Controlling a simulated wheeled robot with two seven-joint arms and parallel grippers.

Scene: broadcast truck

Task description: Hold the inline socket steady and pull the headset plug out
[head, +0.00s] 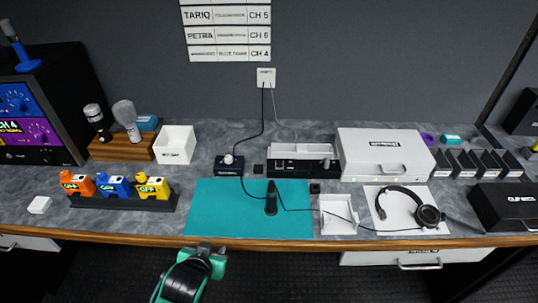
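A small black upright piece (271,200), which looks like the inline socket, stands on the teal mat (215,210). One thin black cable runs from it up left toward a small dark box. Another runs right toward the black headset (427,214), which lies on a white sheet. The headset plug is too small to tell apart from the socket. My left gripper (210,252), dark with green parts, is below the table's front edge, in front of the mat and apart from the socket. Its finger opening cannot be made out. My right gripper is not in view.
A white open tray (337,214) stands right of the mat, with the headset cable passing by it. The small dark box (229,166) has a knob. Orange, blue and yellow units (118,187) stand left. The mat around the socket is mostly clear.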

